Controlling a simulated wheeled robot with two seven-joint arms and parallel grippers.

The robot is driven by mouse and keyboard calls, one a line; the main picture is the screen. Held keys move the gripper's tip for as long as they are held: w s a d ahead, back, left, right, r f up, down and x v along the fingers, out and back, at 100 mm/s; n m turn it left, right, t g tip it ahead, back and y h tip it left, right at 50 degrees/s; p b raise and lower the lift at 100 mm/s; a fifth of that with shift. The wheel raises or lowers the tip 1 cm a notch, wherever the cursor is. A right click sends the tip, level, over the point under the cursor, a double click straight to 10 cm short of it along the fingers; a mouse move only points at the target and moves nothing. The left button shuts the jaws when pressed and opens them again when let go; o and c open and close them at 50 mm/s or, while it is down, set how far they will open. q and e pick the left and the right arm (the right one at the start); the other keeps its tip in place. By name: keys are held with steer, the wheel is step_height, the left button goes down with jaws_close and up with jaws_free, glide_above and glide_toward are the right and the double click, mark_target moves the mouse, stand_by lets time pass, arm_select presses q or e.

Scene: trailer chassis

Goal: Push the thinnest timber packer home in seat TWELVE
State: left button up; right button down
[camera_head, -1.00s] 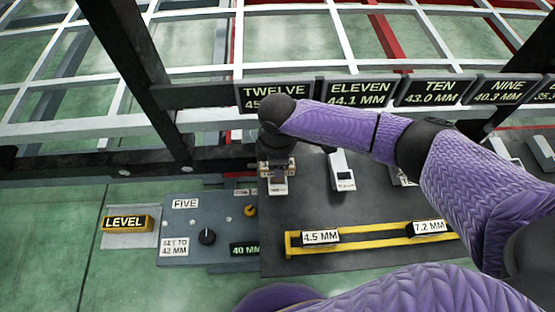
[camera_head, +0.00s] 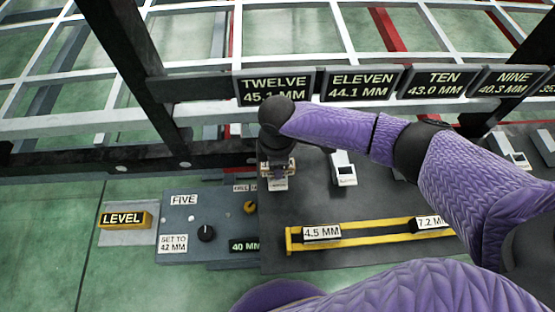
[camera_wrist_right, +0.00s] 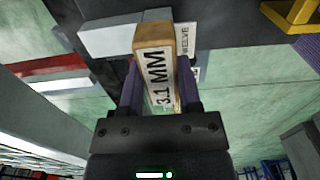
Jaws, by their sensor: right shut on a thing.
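The thinnest timber packer, marked 3.1 MM (camera_wrist_right: 157,78), is a slim wooden block with a white label. My right gripper (camera_wrist_right: 160,88) is shut on it, with one finger on each side. In the head view the right gripper (camera_head: 277,168) points down at the seat below the TWELVE sign (camera_head: 275,87). A white seat piece (camera_head: 278,185) shows just under the fingers. A TWELVE label (camera_wrist_right: 186,41) is beside the packer in the right wrist view. I cannot tell how deep the packer sits, as the gripper hides the contact. My left gripper is not in view.
Packers marked 4.5 MM (camera_head: 321,233) and 7.2 MM (camera_head: 430,223) lie in a yellow-edged rack (camera_head: 375,231). A blue-grey panel with a knob (camera_head: 206,233) and a yellow LEVEL block (camera_head: 125,219) are at left. Dark chassis beams (camera_head: 135,80) rise behind.

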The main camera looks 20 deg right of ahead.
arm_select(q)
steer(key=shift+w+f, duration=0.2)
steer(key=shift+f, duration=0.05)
arm_select(e)
steer(key=shift+f, duration=0.35)
arm_select(q)
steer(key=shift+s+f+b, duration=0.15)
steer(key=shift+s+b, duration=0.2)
steer(key=shift+b, duration=0.1)
arm_select(e)
steer(key=shift+f, duration=0.5)
steer(key=shift+c, duration=1.1)
jaws_free()
step_height(320, 180, up, 9)
steer(key=p, duration=0.6)
steer(key=shift+r, duration=0.15)
steer(key=shift+r+p, duration=0.35)
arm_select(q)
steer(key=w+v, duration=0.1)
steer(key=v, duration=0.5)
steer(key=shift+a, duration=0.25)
arm_select(e)
steer(key=shift+f, duration=0.1)
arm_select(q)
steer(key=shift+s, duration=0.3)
